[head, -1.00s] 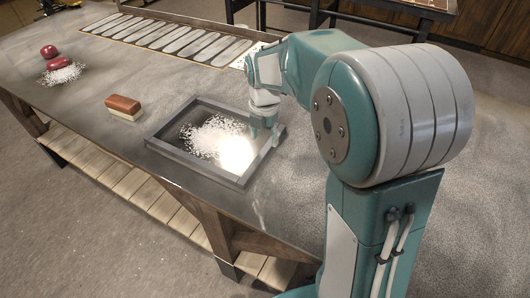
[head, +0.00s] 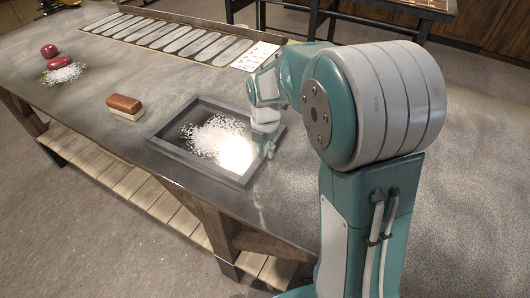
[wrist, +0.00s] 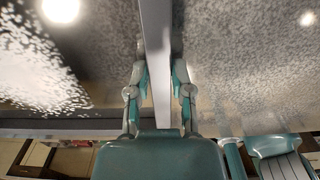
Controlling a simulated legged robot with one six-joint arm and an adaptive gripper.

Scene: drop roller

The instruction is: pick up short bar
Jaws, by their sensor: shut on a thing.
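The short bar (head: 252,173) is the right-hand side of a dark grey rectangular frame on the workbench. In the wrist view the bar (wrist: 155,25) runs from the top edge down between my fingers. My gripper (head: 270,150) is at this right side in the head view. In the wrist view my gripper (wrist: 159,75) has one finger on each side of the bar and is shut on it. The frame's near wall (head: 195,167) and the other walls lie on the bench. I cannot tell whether the bar is raised.
White bits (head: 215,135) lie inside the frame, beside a bright glare. A red-brown and cream block (head: 124,105) stands left of the frame. Red objects (head: 59,62) and more white bits are at far left. A row of grey ovals (head: 165,37) and a white sheet (head: 256,55) lie at the back.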

